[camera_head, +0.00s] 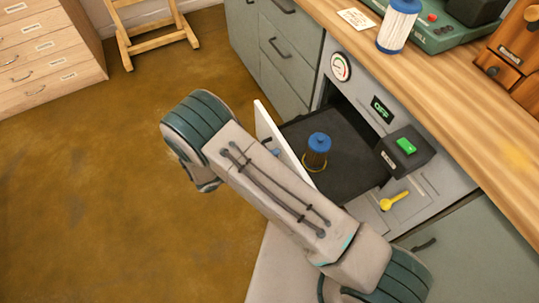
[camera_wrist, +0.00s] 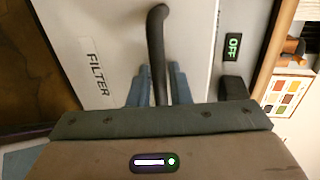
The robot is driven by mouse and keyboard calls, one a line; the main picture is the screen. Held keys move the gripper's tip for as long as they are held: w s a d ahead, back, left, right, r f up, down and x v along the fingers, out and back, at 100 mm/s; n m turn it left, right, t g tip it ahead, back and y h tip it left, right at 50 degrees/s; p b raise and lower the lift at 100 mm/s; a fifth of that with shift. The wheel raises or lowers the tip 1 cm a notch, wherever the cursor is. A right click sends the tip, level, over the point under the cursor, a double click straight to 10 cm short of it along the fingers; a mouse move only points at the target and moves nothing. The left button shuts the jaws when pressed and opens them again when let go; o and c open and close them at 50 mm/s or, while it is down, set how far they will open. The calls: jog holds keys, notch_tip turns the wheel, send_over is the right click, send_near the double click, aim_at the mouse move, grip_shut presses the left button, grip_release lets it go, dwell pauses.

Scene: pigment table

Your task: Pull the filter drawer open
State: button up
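The filter drawer's white front (camera_head: 272,138) stands out from the cabinet in the head view, with its dark tray (camera_head: 345,170) showing behind it. A blue-capped filter (camera_head: 317,150) stands in the tray, with a yellowish ring at its base. In the wrist view the drawer front (camera_wrist: 105,45) carries a "FILTER" label and a dark bar handle (camera_wrist: 157,35). My gripper (camera_wrist: 158,82) has its two blue fingers on either side of the handle, with the bar filling the gap between them. My arm hides most of the gripper in the head view.
A dark box with a green switch (camera_head: 406,150) and a yellow key-like knob (camera_head: 394,201) are right of the tray. A display (camera_head: 382,108) reads "OFF". A white filter (camera_head: 398,28) stands on the wooden counter (camera_head: 440,95). The floor (camera_head: 110,190) at left is clear.

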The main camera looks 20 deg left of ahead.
jog(key=shift+a, duration=0.1)
jog(key=v, duration=1.3)
jog(key=shift+s+a, duration=0.25)
jog(key=shift+s, duration=0.05)
jog(key=w+d+r+m+g+y+p, duration=0.25)
jog(key=w+d+r+m+g, duration=0.25)
jog(key=d+r+m, duration=0.6)
jog(key=w+d+r+m+g+y+p, duration=0.1)
jog(key=w+d+r+m+g+p, duration=0.4)
jog(key=d+r+m, duration=0.65)
jog(key=s+d+r+m+t+y+p, duration=0.1)
jog(key=s+d+r+m+y, duration=0.3)
jog(key=d+r+m, duration=0.3)
jog(key=s+d+r+m+t+y+p, duration=0.1)
jog(key=s+d+r+m+y, duration=0.3)
jog(key=m, duration=1.1)
jog(key=s+d+r+p, duration=0.1)
jog(key=s+d+r, duration=0.1)
jog(key=d+r, duration=0.2)
jog(key=shift+r, duration=0.35)
